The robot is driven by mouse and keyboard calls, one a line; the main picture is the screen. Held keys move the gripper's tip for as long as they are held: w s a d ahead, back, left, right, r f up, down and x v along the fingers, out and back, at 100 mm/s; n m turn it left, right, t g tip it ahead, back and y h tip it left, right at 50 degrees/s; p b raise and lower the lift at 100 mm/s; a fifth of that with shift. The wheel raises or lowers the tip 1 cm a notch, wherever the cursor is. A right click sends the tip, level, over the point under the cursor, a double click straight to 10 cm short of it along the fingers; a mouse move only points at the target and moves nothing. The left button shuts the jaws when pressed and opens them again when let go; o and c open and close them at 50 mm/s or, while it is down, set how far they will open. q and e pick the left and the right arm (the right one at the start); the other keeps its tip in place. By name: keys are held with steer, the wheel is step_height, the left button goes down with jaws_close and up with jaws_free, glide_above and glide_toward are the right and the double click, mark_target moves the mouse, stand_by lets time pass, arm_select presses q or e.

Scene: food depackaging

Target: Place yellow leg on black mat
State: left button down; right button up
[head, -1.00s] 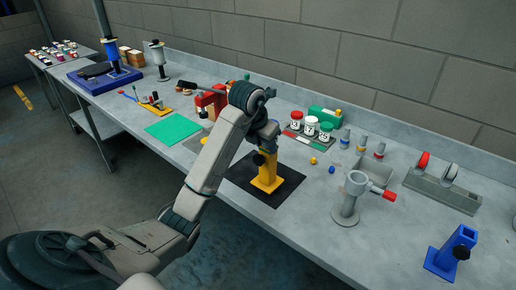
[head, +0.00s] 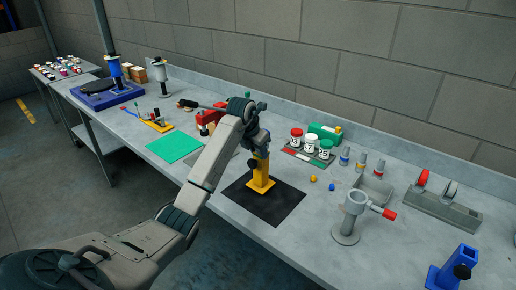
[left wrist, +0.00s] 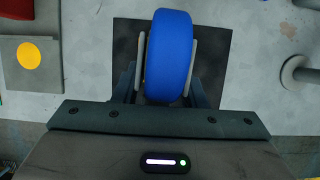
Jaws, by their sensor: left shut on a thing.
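The yellow leg (head: 260,178) stands upright over the black mat (head: 268,211), with its base within the mat's outline towards the back. I cannot tell whether the base touches the mat. A black knob sits on the leg's side. My left gripper (head: 259,147) is above the leg. In the left wrist view the left gripper (left wrist: 167,60) is shut on a round blue part (left wrist: 168,45), with one finger on each side. The mat (left wrist: 210,45) lies under it, and the leg's yellow body is hidden there. My right gripper is not in view.
A grey holder with a red handle (head: 347,220) stands right of the mat. A blue leg (head: 452,268) is at the far right. Numbered jars (head: 310,146) and small balls (head: 313,179) lie behind the mat. A green mat (head: 174,147) lies to the left.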

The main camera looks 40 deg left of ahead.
arm_select(q)
steer(key=shift+f, duration=0.45)
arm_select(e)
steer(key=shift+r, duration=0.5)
arm_select(q)
steer(key=c, duration=1.3)
jaws_free()
steer(key=shift+f, duration=0.2)
steer(key=o, duration=0.4)
steer(key=shift+r, duration=0.1)
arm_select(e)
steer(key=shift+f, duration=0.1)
arm_select(q)
steer(key=shift+r, duration=0.1)
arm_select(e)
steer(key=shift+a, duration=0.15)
